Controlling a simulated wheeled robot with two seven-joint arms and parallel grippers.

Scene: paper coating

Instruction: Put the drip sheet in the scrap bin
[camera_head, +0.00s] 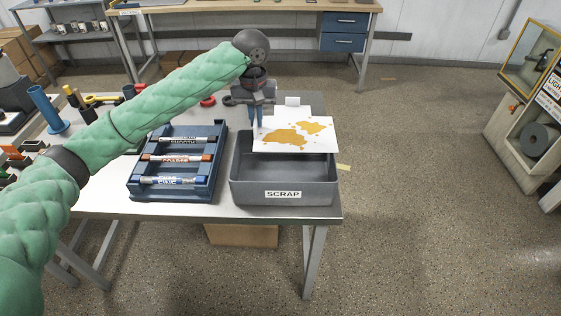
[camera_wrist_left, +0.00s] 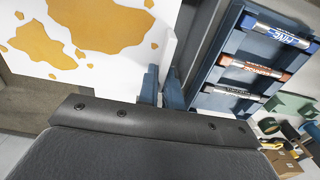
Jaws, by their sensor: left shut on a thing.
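The drip sheet (camera_head: 310,139) is white with yellow-orange blotches. It also fills the upper left of the left wrist view (camera_wrist_left: 125,62). My left gripper (camera_head: 258,118) is shut on the sheet's left edge; its blue fingers also show in the left wrist view (camera_wrist_left: 160,88). The sheet is held over the back part of the grey scrap bin (camera_head: 315,192), which carries a SCRAP label. The sheet hides part of the bin's opening, so I cannot tell whether it touches the rim. My right gripper is not in view.
A blue rack (camera_head: 135,187) with three labelled rods stands just left of the bin on the white table (camera_head: 215,210). Rings, a blue post (camera_head: 47,108) and other tools lie farther left. The bin is near the table's right front corner, with open floor to the right.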

